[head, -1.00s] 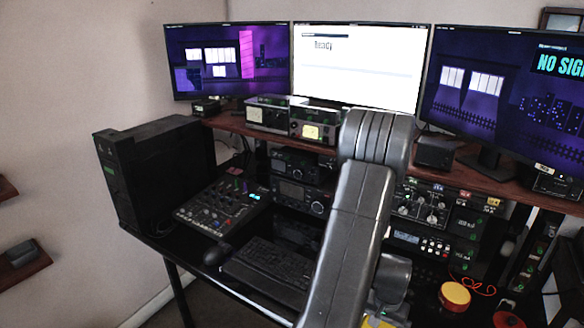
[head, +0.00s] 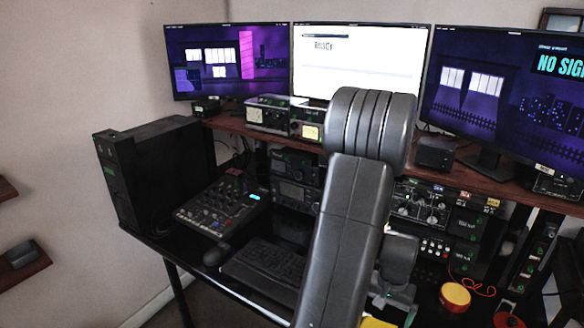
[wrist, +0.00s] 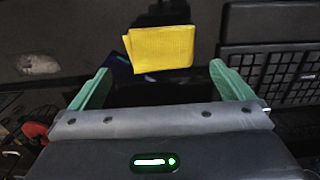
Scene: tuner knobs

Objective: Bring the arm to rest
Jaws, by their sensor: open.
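My gripper (wrist: 155,88) shows in the wrist view with its two green fingers spread wide apart and nothing between them. A folded yellow cloth (wrist: 160,48) lies on the dark desk beyond the fingertips. In the head view my arm rises in front of the desk and bends down, and the gripper's fingers are hidden. Only a small part of the yellow cloth (head: 376,322) shows at the bottom edge there.
A desk holds a keyboard (head: 265,266), a mixer (head: 222,205), stacked radio units (head: 298,182) and a round yellow-topped red object (head: 455,296). A shelf above carries several monitors (head: 360,62). A black computer case (head: 155,170) stands at left.

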